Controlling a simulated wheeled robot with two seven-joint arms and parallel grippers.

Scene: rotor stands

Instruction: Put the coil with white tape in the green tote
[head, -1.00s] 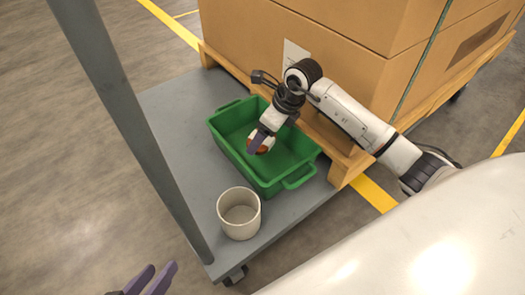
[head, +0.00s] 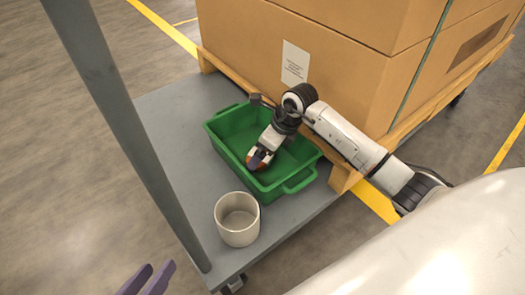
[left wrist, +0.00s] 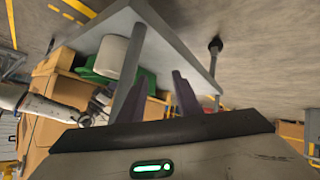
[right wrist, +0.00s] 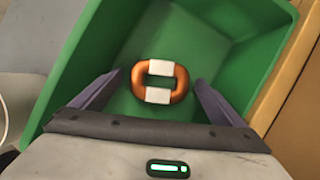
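The coil (right wrist: 146,72) is an orange ring wrapped with white tape on two opposite sides. It is inside the green tote (right wrist: 105,25), over the tote's floor. In the head view the coil (head: 257,164) is partly hidden by my right gripper (head: 262,157), which reaches down into the tote (head: 228,148). In the right wrist view my right gripper's fingers are spread wide, with a gap on each side of the coil. My left gripper (head: 147,279) is open and empty at the lower left, away from the tote; its fingers also show in the left wrist view (left wrist: 160,92).
A pale round cup (head: 238,220) stands on the grey cart (head: 165,125) in front of the tote. A grey post (head: 120,120) rises at the cart's left edge. Large cardboard boxes (head: 350,80) on a wooden pallet (head: 335,165) stand close behind the tote.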

